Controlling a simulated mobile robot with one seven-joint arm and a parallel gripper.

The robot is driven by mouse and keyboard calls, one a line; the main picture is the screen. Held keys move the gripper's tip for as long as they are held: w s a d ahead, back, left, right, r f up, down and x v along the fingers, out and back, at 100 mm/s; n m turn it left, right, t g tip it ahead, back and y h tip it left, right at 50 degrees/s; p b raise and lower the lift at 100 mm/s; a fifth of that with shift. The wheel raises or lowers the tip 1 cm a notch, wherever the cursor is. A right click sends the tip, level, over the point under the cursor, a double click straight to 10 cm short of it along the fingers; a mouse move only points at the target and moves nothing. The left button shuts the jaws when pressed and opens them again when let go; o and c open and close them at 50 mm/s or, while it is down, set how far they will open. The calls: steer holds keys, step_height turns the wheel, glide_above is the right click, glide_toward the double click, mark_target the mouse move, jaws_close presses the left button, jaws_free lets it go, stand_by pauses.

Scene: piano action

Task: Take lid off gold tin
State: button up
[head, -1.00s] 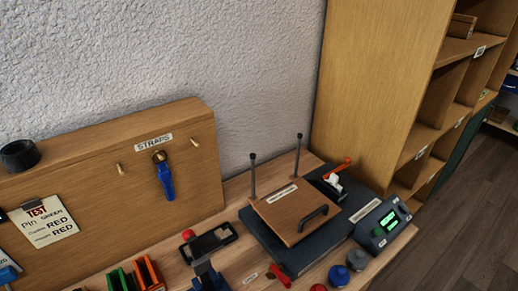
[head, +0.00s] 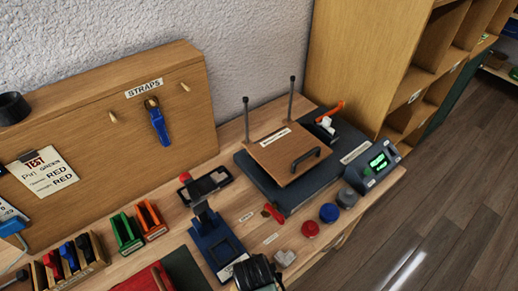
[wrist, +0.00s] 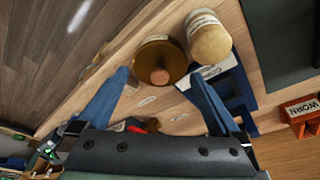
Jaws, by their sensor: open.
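The gold tin (wrist: 150,54) is in the wrist view, seen from above. It is round and brass-coloured, with a brownish knob (wrist: 160,76) on its lid. The lid appears to be on the tin. My gripper (wrist: 159,80) is open, its two blue fingers apart on either side of the knob's line. Nothing is held between them. I cannot tell from this angle how far the fingertips are above the knob. I cannot make out the gold tin clearly in the head view.
A cream-labelled jar (wrist: 209,40) stands right beside the tin. A blue stand (wrist: 238,88) and an orange box marked WORN (wrist: 302,108) lie to the right. In the head view, a wooden press plate (head: 285,152), red knob (head: 310,229) and blue knob (head: 329,212) occupy the bench.

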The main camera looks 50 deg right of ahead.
steer(key=shift+x, duration=0.8)
steer(key=c, duration=1)
steer(key=shift+o, duration=0.2)
steer(key=shift+r, duration=0.15)
